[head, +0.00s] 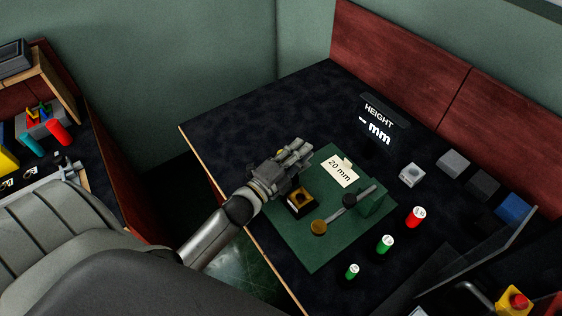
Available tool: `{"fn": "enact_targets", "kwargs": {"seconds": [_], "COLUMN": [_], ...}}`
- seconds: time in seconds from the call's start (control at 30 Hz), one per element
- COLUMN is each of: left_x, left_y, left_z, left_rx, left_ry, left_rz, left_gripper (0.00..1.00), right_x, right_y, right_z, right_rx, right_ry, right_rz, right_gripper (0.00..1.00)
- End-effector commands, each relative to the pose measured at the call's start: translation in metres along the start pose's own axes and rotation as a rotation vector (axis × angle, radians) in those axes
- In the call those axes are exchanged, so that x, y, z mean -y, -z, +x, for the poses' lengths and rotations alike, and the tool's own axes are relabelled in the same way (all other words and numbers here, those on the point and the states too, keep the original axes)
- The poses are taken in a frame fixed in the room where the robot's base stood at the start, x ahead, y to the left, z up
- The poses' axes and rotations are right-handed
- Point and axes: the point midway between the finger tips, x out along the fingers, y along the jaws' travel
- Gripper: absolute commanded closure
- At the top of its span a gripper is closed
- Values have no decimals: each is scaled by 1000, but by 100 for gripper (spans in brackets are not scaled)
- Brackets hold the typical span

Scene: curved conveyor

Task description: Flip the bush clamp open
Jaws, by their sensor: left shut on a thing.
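A small dark block with a yellow-brown top and a dark opening (300,200) sits at the left of the green plate (312,253); it appears to be the bush clamp. My left gripper (303,151) is just above and behind it, fingers pointing to the upper right. It is shut on a part of the clamp that its own fingers mostly hide. The clamp's hinge and how far it is turned cannot be made out. My right gripper is not in view.
On the plate are a 20 mm card (341,172), a green block (371,202) with a dark lever, and a bronze disc (319,227). Green and red cylinders (415,217) stand to the right. A height sign (380,124) stands behind. The table's far left is clear.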

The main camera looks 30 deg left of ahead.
Motion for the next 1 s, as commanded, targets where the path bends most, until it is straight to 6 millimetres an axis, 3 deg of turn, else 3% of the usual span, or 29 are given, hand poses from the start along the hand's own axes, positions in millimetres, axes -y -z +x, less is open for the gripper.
{"fn": "enact_targets", "kwargs": {"seconds": [0.03, 0.4, 0.63, 1.0], "left_x": [-15, -14, -12, -11], "left_y": [-5, -1, 1, 2], "left_z": [-22, -82, -98, -99], "left_rx": [13, 10, 6, 4], "left_ry": [-36, -38, -32, -30], "left_rz": [0, -3, -3, -3], "left_gripper": [100, 100, 100, 100], "right_x": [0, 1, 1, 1], "right_y": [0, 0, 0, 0], "right_z": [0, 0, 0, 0], "right_rx": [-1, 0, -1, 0], "right_ry": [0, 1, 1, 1], "right_rz": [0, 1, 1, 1], "right_gripper": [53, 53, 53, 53]}}
